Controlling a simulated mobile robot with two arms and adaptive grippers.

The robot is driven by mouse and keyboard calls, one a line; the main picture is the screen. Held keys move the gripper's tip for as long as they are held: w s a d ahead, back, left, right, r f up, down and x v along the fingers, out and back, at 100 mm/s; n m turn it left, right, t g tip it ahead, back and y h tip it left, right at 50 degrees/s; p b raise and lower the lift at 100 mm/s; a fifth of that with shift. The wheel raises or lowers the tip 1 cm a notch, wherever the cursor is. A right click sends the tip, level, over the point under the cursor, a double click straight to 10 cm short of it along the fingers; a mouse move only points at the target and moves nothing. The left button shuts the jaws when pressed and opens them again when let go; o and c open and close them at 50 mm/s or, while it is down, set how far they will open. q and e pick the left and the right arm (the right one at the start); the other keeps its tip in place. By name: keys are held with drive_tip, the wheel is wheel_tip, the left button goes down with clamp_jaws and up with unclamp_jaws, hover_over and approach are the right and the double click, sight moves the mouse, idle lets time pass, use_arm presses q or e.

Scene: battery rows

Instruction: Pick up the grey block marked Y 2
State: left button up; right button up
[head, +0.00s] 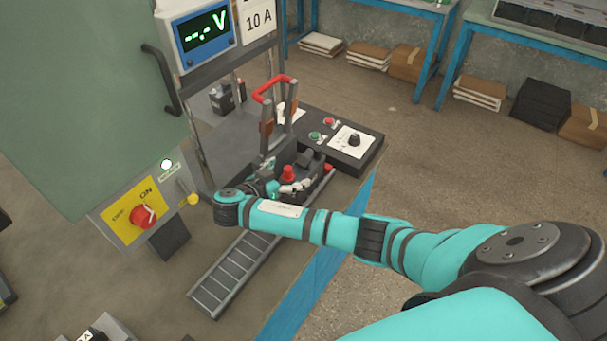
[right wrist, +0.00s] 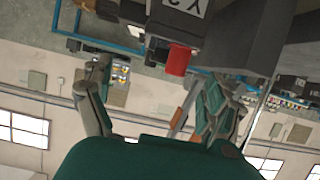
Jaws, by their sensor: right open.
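A dark grey block (right wrist: 165,22) with a white label showing upside down, which reads like Y 2, is at the top of the right wrist view. A red cap (right wrist: 178,60) sticks out from it. My right gripper (right wrist: 157,74) is open, its two fingers wide apart with nothing between them; the block lies beyond the fingertips. In the head view my right gripper (head: 266,187) is small and partly hidden by its wrist, close beside a red cap (head: 288,173) on dark parts at the rack. The block's label cannot be read there. My left gripper is not in view.
A roller track (head: 232,275) runs below my right arm. A control box (head: 340,140) with buttons and knob stands behind. A red-handled lever frame (head: 273,88) rises close by. A green cabinet (head: 90,90) with a red switch (head: 143,215) stands left. Other dark blocks (head: 222,98) stand around.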

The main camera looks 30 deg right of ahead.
sight(300, 167)
drive_tip(key=x, duration=0.3)
drive_tip(key=shift+p+x, duration=0.8)
drive_tip(key=shift+x, duration=1.9)
drive_tip(key=shift+w+a, duration=0.1)
drive_tip(key=shift+a, duration=0.05)
drive_tip(key=c, duration=1.7)
drive_tip(key=shift+w+r, duration=0.1)
drive_tip(key=shift+c, duration=0.5)
